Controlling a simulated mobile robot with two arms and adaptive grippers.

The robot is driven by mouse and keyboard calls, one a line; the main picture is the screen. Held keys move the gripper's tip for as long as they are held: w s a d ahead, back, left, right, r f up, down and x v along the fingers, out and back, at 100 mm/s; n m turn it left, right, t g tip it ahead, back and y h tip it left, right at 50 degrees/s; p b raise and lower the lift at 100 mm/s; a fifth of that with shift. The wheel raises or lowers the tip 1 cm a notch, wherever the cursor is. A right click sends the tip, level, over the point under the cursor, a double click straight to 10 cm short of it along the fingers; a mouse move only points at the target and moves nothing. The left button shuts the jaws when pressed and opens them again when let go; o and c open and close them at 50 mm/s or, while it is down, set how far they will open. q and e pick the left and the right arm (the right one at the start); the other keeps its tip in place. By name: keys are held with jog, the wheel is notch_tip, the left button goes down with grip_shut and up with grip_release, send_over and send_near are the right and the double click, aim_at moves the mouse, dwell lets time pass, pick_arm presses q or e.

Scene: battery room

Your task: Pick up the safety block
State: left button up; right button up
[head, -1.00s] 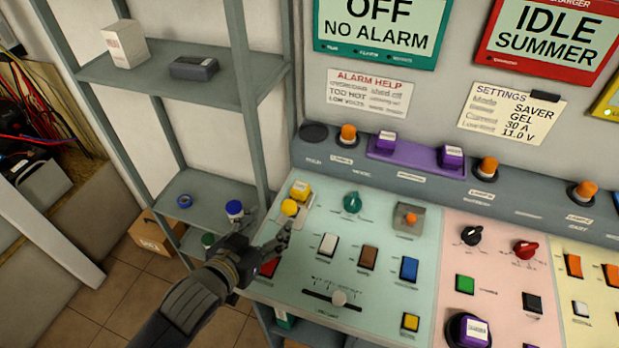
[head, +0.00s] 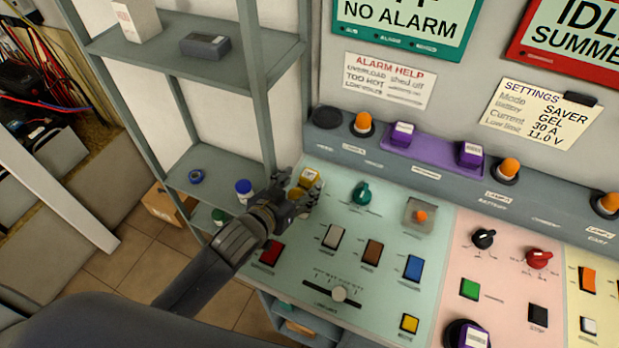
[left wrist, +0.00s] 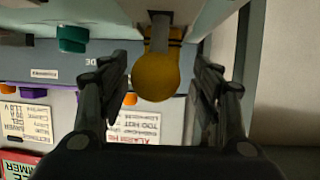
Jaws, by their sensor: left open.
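A small yellow block (head: 309,177) with a pale label on top sits at the upper left corner of the green panel section. I take it for the safety block, but its label is unreadable. My left gripper (head: 300,194) is open just in front of it and partly hides it. In the left wrist view, a yellow ball (left wrist: 157,77) on a grey stem is between the two open fingers (left wrist: 165,85), with no clear contact. Behind the ball, a yellow edge with dark stripes (left wrist: 175,35) shows. My right gripper is not in view.
A teal knob (head: 361,193) and rocker switches, including a white one (head: 334,236), stand right of and below the gripper. Purple blocks (head: 402,134) sit on the raised back ledge. A metal shelf (head: 215,170) with a blue-capped jar (head: 243,188) is close on the left.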

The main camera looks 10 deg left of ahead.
aim_at(305, 181)
pick_arm(q)
jog(key=shift+p+x, duration=0.45)
jog(key=shift+x, duration=1.7)
jog(key=shift+s+a+f, duration=0.1)
jog(key=shift+f, duration=0.05)
jog(key=c, duration=1.2)
